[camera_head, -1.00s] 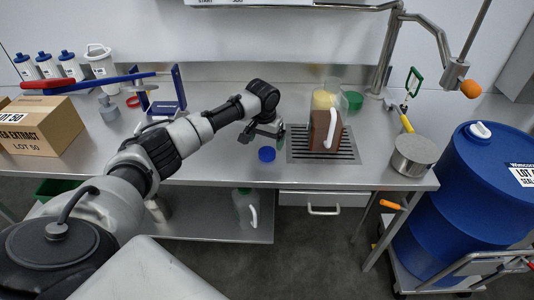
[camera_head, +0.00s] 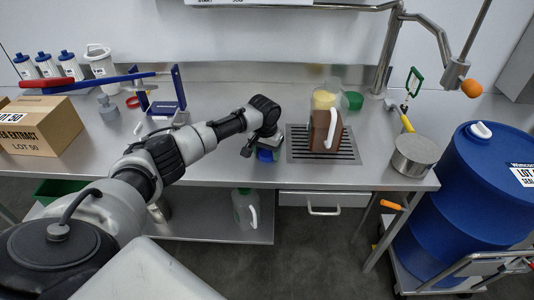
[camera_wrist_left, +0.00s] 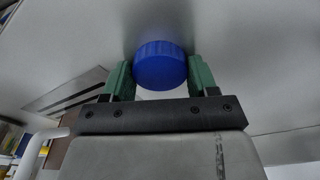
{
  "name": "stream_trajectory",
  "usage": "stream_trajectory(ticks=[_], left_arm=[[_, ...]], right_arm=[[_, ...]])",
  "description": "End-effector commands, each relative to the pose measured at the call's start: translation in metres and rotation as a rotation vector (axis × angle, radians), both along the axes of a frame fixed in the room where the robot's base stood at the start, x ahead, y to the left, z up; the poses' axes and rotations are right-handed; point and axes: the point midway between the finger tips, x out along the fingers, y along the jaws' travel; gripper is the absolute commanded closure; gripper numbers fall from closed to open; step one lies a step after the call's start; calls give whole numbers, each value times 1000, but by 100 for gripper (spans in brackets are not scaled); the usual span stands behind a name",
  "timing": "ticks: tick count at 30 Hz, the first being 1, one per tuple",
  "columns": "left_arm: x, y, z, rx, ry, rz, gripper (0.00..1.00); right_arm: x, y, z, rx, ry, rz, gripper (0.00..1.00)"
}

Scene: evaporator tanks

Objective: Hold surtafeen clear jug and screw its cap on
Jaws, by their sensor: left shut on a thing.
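A clear jug (camera_head: 325,130) with brown contents and a white handle stands upright on the drain grate; its top is see-through with something yellow showing in or behind it. I cannot read a label. The blue cap (camera_head: 266,155) is at the counter's front, left of the grate. My left gripper (camera_head: 264,150) is above it, pointing down. In the left wrist view, my green-padded fingers (camera_wrist_left: 160,75) are shut on the ribbed blue cap (camera_wrist_left: 160,66). A bit of white handle shows at that view's lower left. My right gripper is not in view.
The slotted drain grate (camera_head: 296,154) lies right of my gripper. A steel pot (camera_head: 413,155) and a faucet (camera_head: 384,50) stand farther right. A box (camera_head: 40,130) is at the left. The counter behind my gripper is mostly clear.

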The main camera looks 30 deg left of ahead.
Motion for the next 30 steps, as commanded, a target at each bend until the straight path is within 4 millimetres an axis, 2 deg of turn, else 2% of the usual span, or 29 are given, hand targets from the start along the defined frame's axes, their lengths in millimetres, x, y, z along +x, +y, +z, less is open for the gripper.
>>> stream_trajectory(ticks=[14, 19, 23, 30], left_arm=[[0, 0, 4, 0, -1, 0, 64], [1, 0, 22, 0, -3, 0, 64], [1, 0, 46, 0, -5, -1, 64], [-22, -45, 72, -1, -3, -6, 64]], right_arm=[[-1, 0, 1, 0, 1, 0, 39], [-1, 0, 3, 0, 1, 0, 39], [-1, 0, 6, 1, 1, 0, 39], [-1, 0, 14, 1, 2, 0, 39]])
